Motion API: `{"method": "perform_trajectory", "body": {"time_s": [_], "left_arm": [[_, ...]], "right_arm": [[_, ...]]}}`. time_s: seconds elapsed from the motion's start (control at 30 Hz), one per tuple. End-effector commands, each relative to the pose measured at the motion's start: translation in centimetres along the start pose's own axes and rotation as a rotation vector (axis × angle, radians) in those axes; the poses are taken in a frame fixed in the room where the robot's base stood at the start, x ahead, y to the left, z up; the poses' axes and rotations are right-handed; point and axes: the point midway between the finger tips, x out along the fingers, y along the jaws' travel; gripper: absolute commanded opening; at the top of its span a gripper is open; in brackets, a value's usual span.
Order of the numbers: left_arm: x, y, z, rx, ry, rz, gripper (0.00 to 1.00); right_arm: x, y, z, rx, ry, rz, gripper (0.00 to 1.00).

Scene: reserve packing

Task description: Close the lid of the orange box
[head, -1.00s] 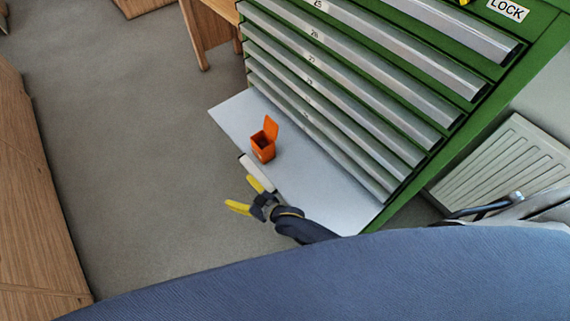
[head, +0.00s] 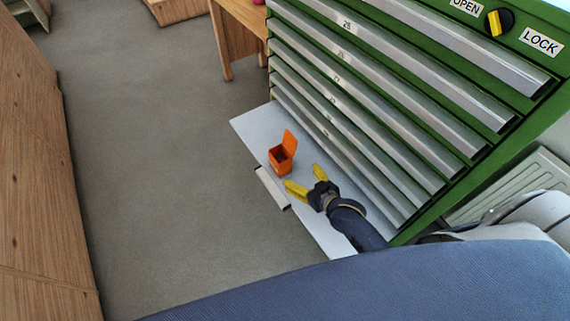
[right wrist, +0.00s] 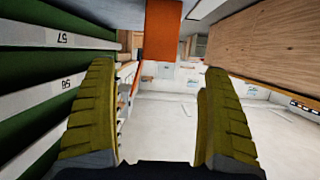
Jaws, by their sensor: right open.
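The small orange box (head: 280,163) stands upright on the white surface, and its lid (head: 290,142) is up, on the side toward the cabinet. My right gripper (head: 302,177) is open and empty, with its yellow fingers pointing toward the box and apart from it, on the near side. In the right wrist view an orange part of the box (right wrist: 163,32) shows ahead, between the two yellow fingers (right wrist: 158,80); I cannot tell there whether it is lid or body. My left gripper is not in view.
The white surface (head: 252,125) juts from the foot of a green cabinet with several grey-fronted drawers (head: 385,110). A pale strip (head: 272,188) runs along its outer edge. Grey floor (head: 150,150) lies open to the left, beside a wooden piece (head: 35,170).

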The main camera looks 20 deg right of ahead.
Motion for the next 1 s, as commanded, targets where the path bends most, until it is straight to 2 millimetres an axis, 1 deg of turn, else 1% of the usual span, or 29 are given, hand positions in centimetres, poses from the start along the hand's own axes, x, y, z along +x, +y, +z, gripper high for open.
{"method": "perform_trajectory", "body": {"time_s": [0.03, 0.6, 0.8, 1.0], "left_arm": [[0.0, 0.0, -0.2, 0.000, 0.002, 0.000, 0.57], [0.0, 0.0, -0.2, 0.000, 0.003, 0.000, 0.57], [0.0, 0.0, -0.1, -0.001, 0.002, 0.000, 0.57], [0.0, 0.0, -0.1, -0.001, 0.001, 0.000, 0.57]], "right_arm": [[0.9, 0.0, -0.1, 0.001, 0.001, 0.000, 0.83], [10.3, -0.1, -0.1, 0.001, 0.002, -0.001, 0.83], [13.0, -0.1, -0.1, -0.001, 0.002, -0.001, 0.83], [14.7, -0.1, 0.0, 0.001, 0.001, -0.001, 0.83]]}}
